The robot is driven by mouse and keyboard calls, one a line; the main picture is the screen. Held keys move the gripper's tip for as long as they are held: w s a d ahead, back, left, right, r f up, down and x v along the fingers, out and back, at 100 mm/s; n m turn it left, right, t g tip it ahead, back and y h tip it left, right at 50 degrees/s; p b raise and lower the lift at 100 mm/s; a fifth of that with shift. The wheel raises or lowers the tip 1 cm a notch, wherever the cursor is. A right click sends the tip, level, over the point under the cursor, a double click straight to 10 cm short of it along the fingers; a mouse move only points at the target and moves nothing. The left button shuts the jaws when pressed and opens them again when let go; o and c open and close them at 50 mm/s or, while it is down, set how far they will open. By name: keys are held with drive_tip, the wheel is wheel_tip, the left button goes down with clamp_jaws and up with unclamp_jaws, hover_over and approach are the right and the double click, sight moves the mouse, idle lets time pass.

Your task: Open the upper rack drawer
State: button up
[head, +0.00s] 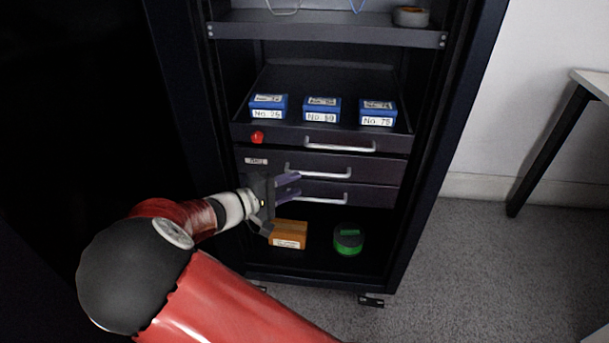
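The rack (424,200) is dark and open-fronted. Its upper closed drawer (378,168) has a small white label and a pale bar handle (320,173). A second closed drawer (374,194) lies just below, with its own bar handle (325,201). My gripper (297,187) is in front of the left part of these drawers, its two purplish fingers pointing right and spread apart with nothing between them. The fingers overlap the left ends of both handles in the picture. I cannot tell whether they touch anything.
Above the drawers, a tray (285,136) with a handle and red knob (257,137) carries three blue boxes (322,109). Below are an orange box (289,234) and a green-black round item (348,239). Carpet (480,260) is clear at right; a table (560,140) stands beyond.

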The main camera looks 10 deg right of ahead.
sight(317, 175)
drive_tip(key=x, duration=0.7)
drive_tip(key=shift+w+d+f, duration=0.1)
drive_tip(key=shift+w+d, duration=0.15)
clamp_jaws()
